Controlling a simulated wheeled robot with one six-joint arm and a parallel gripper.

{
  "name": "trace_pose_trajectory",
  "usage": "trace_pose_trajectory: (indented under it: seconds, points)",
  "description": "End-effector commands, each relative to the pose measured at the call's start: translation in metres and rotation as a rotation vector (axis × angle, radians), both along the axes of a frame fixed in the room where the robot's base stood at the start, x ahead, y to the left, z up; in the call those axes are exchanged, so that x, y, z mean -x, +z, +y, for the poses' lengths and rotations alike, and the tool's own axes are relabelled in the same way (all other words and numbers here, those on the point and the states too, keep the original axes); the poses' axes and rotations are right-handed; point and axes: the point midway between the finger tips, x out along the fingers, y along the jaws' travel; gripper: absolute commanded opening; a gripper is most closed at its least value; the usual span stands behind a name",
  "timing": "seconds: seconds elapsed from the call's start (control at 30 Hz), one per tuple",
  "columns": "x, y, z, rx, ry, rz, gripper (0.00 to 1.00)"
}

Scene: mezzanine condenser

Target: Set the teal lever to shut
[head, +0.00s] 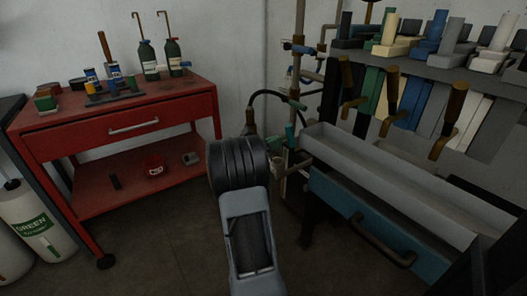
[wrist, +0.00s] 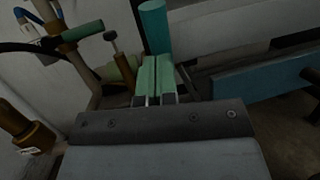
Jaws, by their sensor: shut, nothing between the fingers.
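A teal upright handle (wrist: 153,27), which looks like the teal lever, stands just beyond my fingertips in the wrist view. In the head view the teal handle (head: 290,136) shows beside the left end of the grey trough. My gripper (wrist: 158,62) has pale green fingers pressed together, with nothing between them. The fingertips are close to the handle's lower part; I cannot tell whether they touch. The lever's base and pivot are hidden behind my fingers.
A brown pipe (wrist: 80,70) and a brass-coloured fitting (wrist: 28,132) stand left of my gripper. A blue drawer-like front (head: 360,215) below the grey trough (head: 385,180) lies to the right. A red cart (head: 120,135) with bottles stands at the left. Open floor lies between.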

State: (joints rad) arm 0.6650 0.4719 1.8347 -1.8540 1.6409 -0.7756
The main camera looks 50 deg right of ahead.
Motion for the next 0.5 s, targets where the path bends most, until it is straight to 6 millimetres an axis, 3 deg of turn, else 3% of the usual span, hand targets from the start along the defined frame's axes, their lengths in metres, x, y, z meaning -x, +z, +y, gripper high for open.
trace_pose_trajectory:
  seconds: [0.2, 0.5]
  points:
    - [0.008, 0.004, -0.013, 0.000, -0.002, -0.002, 0.00]
    - [0.009, 0.005, -0.015, -0.001, 0.000, 0.000, 0.00]
